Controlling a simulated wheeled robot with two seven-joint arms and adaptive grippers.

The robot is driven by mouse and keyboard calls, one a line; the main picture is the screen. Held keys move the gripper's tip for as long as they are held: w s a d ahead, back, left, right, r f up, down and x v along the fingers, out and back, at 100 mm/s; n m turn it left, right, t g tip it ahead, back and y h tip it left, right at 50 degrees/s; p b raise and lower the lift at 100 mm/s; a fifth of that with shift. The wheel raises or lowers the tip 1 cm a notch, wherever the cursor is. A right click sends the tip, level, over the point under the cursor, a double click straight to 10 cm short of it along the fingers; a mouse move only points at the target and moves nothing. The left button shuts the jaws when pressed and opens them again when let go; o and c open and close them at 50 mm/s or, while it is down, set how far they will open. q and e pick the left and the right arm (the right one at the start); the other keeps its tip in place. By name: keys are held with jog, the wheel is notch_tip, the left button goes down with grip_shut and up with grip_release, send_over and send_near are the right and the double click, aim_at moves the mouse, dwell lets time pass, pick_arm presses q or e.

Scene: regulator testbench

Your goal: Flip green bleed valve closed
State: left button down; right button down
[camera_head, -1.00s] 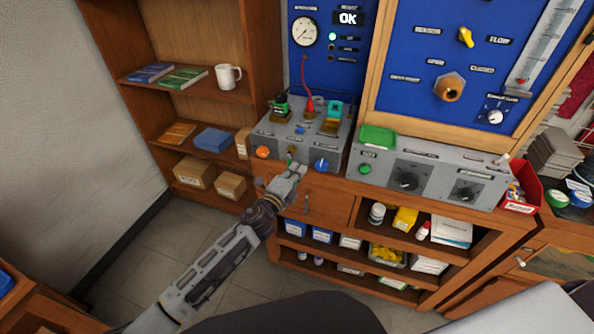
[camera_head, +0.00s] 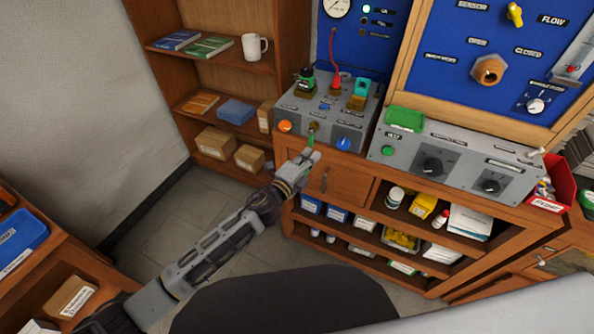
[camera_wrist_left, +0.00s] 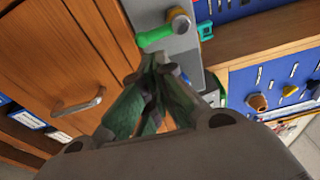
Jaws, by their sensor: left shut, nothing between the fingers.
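The green bleed valve lever (camera_head: 311,140) hangs down from a brass fitting (camera_head: 313,126) on the front of the grey regulator box (camera_head: 359,122). In the left wrist view the green lever (camera_wrist_left: 155,36) points left from its brass fitting (camera_wrist_left: 179,20). My left gripper (camera_head: 313,155) is shut and empty, just below and in front of the lever. In the left wrist view its fingertips (camera_wrist_left: 158,62) are together close to the lever; I cannot tell whether they touch. My right gripper is not in view.
An orange knob (camera_head: 285,126) and a blue knob (camera_head: 343,143) flank the valve. A second grey control box (camera_head: 460,165) stands to the right. Below is a wooden drawer with a metal handle (camera_head: 324,181), also in the wrist view (camera_wrist_left: 79,105). A bookshelf (camera_head: 194,110) stands left.

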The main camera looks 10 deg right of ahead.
pick_arm(q)
jog(key=v, duration=0.7)
jog(key=shift+n, duration=0.4)
dwell(0.6)
